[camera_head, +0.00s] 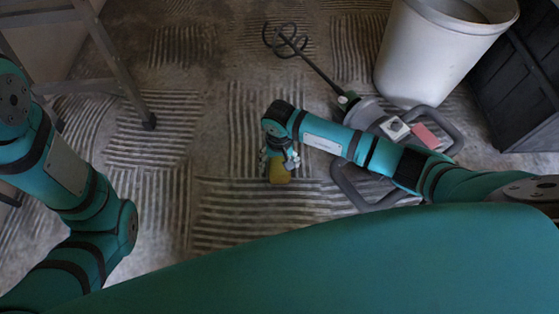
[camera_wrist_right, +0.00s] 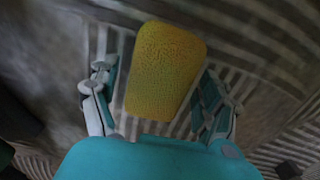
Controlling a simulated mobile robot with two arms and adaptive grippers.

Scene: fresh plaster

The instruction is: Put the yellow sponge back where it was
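The yellow sponge (camera_head: 280,174) shows in the head view just beyond the fingertips of my right gripper (camera_head: 279,160), over the ridged floor. In the right wrist view the sponge (camera_wrist_right: 165,70) stands in front of and partly between the two fingers of the gripper (camera_wrist_right: 158,95). The fingers are spread, with a clear gap on the left side and a narrow one on the right. I cannot tell whether the sponge rests on the floor. My left arm is at the left of the head view, its gripper out of view.
A mixer with a spiral paddle (camera_head: 290,42) lies behind my right arm. A white bucket (camera_head: 425,60), a black crate (camera_head: 515,85) and a ladder (camera_head: 115,65) stand around.

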